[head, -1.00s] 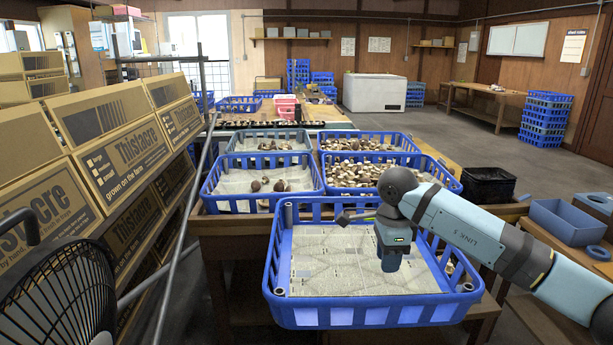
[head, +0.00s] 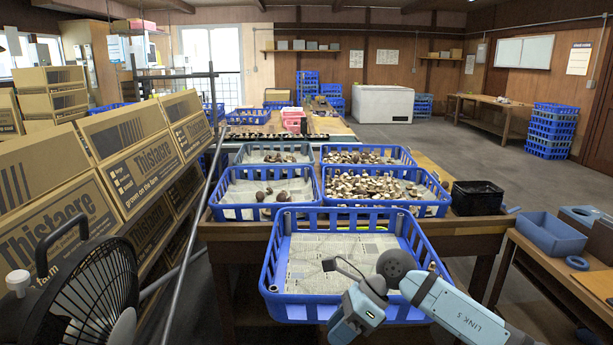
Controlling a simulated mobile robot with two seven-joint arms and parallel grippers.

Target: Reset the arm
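My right arm comes in from the lower right, and its wrist and gripper (head: 352,318) are in front of the near blue tray's front right side. The gripper's fingers do not show clearly, so I cannot tell whether it is open or shut. The near blue tray (head: 296,309) is lined with newspaper (head: 325,250), and the visible paper is mostly bare. A few small pale things show by its right wall, partly hidden. My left gripper is not in view.
Blue trays with mushrooms (head: 385,188) stand behind the near tray on the wooden table. A black crate (head: 477,198) is at its right. A fan (head: 85,300) and stacked cardboard boxes (head: 140,165) line the left. Blue bins (head: 550,232) sit on a right-hand table.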

